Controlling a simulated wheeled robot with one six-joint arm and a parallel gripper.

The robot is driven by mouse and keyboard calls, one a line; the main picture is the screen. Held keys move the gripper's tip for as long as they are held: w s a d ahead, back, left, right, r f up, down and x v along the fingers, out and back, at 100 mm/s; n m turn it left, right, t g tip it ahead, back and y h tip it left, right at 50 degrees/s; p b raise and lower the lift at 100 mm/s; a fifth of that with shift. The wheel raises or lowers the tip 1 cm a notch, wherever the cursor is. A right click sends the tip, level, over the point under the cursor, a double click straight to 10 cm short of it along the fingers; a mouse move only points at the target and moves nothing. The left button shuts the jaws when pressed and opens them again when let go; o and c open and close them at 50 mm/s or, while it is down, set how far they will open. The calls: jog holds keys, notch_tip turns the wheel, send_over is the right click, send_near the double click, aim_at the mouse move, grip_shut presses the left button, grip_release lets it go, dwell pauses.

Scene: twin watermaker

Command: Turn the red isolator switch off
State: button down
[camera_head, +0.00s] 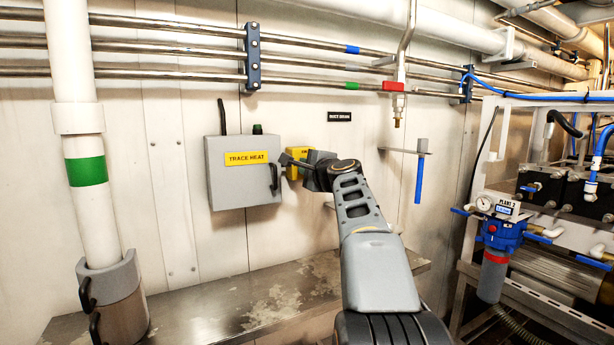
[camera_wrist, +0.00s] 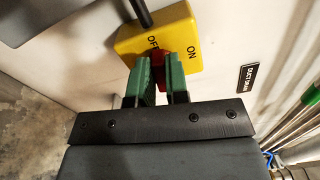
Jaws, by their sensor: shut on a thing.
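The isolator switch is a yellow box (camera_head: 297,153) on the wall, just right of the grey TRACE HEAT cabinet; my arm partly covers it. In the wrist view the yellow box (camera_wrist: 183,32) shows the words OFF on its left and ON on its right. Its red knob (camera_wrist: 157,60) sits between the green fingers of my gripper (camera_wrist: 158,74), which is shut on it. The fingers hide much of the knob, so I cannot tell which mark it points to. In the head view my gripper (camera_head: 291,161) reaches the front of the box.
The TRACE HEAT cabinet (camera_head: 240,185), with a dark handle, stands close on the left. A metal bench (camera_head: 220,305) runs below. A blue-handled tool (camera_head: 420,175) hangs on the wall to the right. A DUCT DRAIN label (camera_wrist: 248,78) is right of the switch.

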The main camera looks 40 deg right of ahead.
jog(key=shift+f+n+b, duration=0.2)
jog(key=shift+n+b, duration=0.4)
jog(key=shift+n, duration=0.3)
jog(key=c, duration=1.1)
grip_release()
jog(key=shift+r, duration=0.1)
jog(key=s, duration=0.4)
jog(key=s+a+b, duration=0.1)
jog(key=s, duration=0.4)
jog(key=s+a+b, duration=0.1)
jog(key=s, duration=0.3)
jog(key=shift+s, duration=0.35)
